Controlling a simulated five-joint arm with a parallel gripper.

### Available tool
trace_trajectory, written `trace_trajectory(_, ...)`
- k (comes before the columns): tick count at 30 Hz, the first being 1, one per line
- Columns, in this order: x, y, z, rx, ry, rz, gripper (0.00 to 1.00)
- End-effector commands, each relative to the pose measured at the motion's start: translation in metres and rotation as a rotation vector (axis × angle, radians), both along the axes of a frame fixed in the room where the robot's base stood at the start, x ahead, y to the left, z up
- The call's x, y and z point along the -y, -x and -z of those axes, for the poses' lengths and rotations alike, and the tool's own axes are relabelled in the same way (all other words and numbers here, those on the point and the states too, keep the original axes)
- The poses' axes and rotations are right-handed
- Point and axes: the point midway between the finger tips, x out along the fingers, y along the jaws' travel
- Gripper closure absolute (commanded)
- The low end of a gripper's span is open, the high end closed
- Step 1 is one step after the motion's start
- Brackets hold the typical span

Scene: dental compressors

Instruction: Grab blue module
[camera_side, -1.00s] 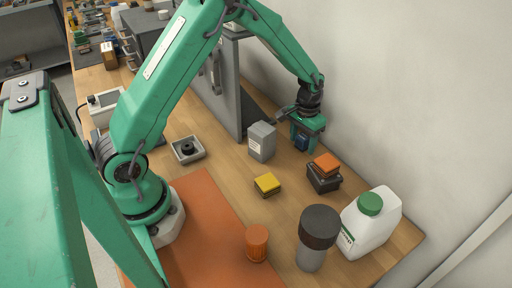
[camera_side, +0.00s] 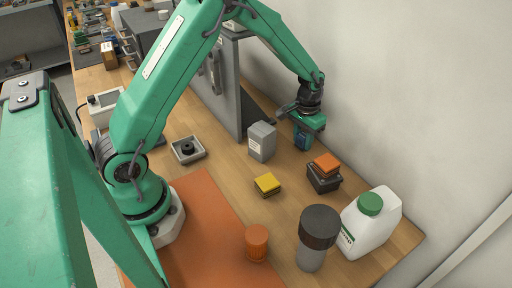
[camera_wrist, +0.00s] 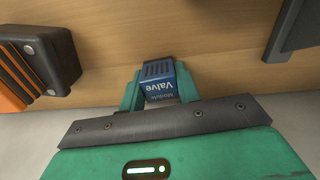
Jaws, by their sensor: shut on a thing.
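The blue module (camera_wrist: 160,80) shows in the wrist view between the two green fingers of my gripper (camera_wrist: 160,92). My gripper is shut on the module. The fingers cover its sides. I cannot tell for sure whether its underside is clear of the table.
A grey box (camera_side: 262,142) stands just left of my gripper. A black block with an orange top (camera_side: 325,170) is to its right. A yellow block (camera_side: 267,184), an orange jar (camera_side: 257,243), a dark-capped cylinder (camera_side: 317,235) and a white jug (camera_side: 370,225) stand nearer. The wall is close behind.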

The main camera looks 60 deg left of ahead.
Motion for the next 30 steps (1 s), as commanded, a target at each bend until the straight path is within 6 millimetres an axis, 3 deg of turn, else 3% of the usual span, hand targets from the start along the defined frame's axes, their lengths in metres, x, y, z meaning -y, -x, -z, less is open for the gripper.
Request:
trace_trajectory(9,0.0,-0.001,-0.038,0.006,0.0,0.0,0.91)
trace_trajectory(21,0.063,0.034,-0.078,0.003,0.0,0.005,0.91)
trace_trajectory(30,0.094,0.052,-0.1,0.002,0.0,0.002,0.91)
